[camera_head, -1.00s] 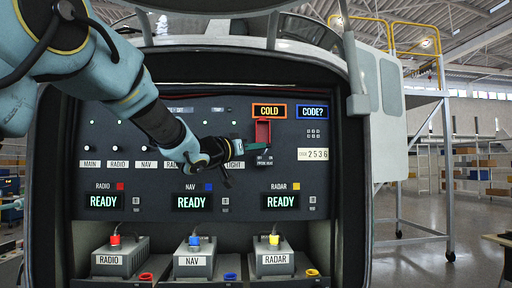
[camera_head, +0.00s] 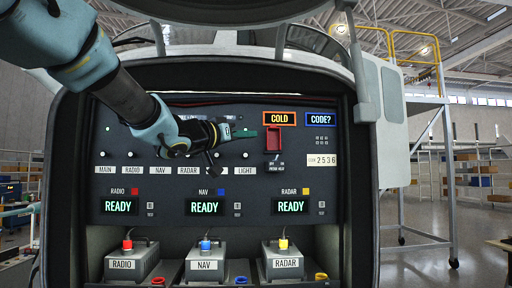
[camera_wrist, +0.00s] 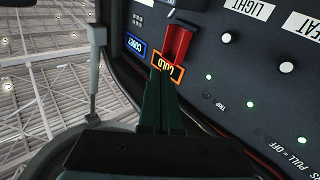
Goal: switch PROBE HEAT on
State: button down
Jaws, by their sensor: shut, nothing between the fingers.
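The PROBE HEAT switch has a red guard (camera_head: 274,138) on the dark panel, below the orange-framed COLD display (camera_head: 280,118). The guard looks raised. A small grey lever shows past its lower end, above the OFF/ON label (camera_head: 277,163); I cannot tell which way it points. My gripper (camera_head: 252,133) is shut and empty, its green fingertips just left of the guard's upper part. In the wrist view the fingers (camera_wrist: 160,88) point toward the COLD display (camera_wrist: 168,67) and the red guard (camera_wrist: 179,45), overlapping the display's edge. I cannot tell whether they touch the panel.
A CODE? display (camera_head: 320,119) and keypad (camera_head: 321,140) are at right, with a 2536 plate (camera_head: 322,160) below. A row of knobs runs left. Three READY displays and the RADIO (camera_head: 121,264), NAV (camera_head: 205,264) and RADAR (camera_head: 286,263) boxes stand lower.

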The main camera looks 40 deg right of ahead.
jog(key=a, duration=0.1)
jog(key=a+r, duration=0.1)
jog(key=shift+s+a, duration=0.25)
jog(key=shift+a, duration=0.1)
jog(key=w+a+f+n+t+y, duration=0.6)
jog(key=w+a+f+t, duration=0.2)
jog(key=w+a+f, duration=0.6)
jog(key=w+a+f+n+y, duration=0.4)
jog(key=w+a+f+y, duration=0.2)
jog(key=a+f, duration=0.5)
jog(key=s+a+f+n+g+y, duration=0.1)
jog(key=s+a+f+g+y, duration=0.15)
jog(key=a+f, duration=0.55)
jog(key=s+a+f+n+g+y, duration=0.1)
jog(key=s+a+f+n+y, duration=0.15)
jog(key=a+f, duration=0.6)
jog(key=s+a+f+g+y, duration=0.2)
jog(key=s+a+f+g, duration=0.3)
jog(key=s+a, duration=0.4)
jog(key=s+f, duration=0.1)
jog(key=s, duration=0.3)
jog(key=shift+a+n, duration=0.2)
jog(key=shift+n, duration=0.15)
